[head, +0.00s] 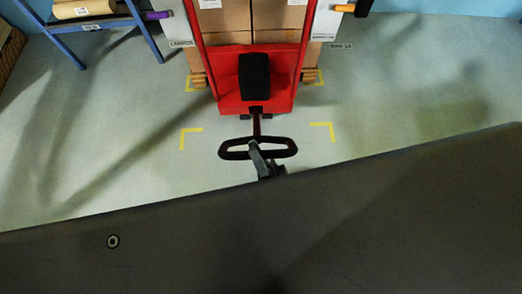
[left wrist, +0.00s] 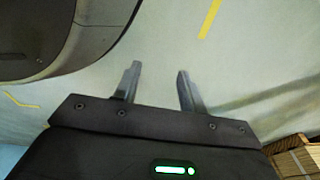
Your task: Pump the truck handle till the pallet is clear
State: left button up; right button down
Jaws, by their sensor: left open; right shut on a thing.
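The red pallet truck (head: 228,92) stands at the top middle in the head view, with a black block (head: 254,77) on its front. Its black loop handle (head: 287,147) points toward me. My right gripper (head: 257,150) is shut on the near bar of the loop. The pallet (head: 198,80) shows only as small wooden ends beside the truck, under brown cartons (head: 227,20); I cannot tell its gap from the floor. My left gripper (left wrist: 158,82) is open and empty above the floor in the left wrist view.
Yellow corner marks (head: 322,125) lie on the pale floor around the handle. A blue rack (head: 60,30) with a paper roll (head: 80,9) stands at the upper left. A wooden stack (left wrist: 297,158) shows in the left wrist view. My own dark body fills the bottom.

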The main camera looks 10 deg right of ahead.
jog(key=shift+w+a+f, duration=0.1)
jog(key=shift+a+f, duration=0.05)
jog(key=shift+f, duration=0.15)
jog(key=c, duration=1.6)
grip_release()
jog(key=o, duration=0.3)
jog(key=shift+w+a, duration=0.15)
jog(key=shift+w, duration=0.05)
pick_arm(q)
jog(key=shift+a, duration=0.15)
pick_arm(e)
jog(key=shift+r, duration=0.15)
jog(key=shift+s+d, duration=0.1)
jog(key=shift+d, duration=0.1)
jog(key=shift+s+f, duration=0.2)
jog(key=shift+f, duration=0.2)
pick_arm(q)
jog(key=w+d+r+b, duration=0.2)
jog(key=w+d+r, duration=0.1)
jog(key=w+r, duration=0.2)
jog(key=shift+w+r+b, duration=0.3)
jog(key=shift+r+b, duration=0.05)
jog(key=shift+r, duration=0.8)
pick_arm(e)
jog(key=v, duration=1)
jog(key=shift+s+d+r, duration=0.1)
jog(key=shift+r, duration=0.1)
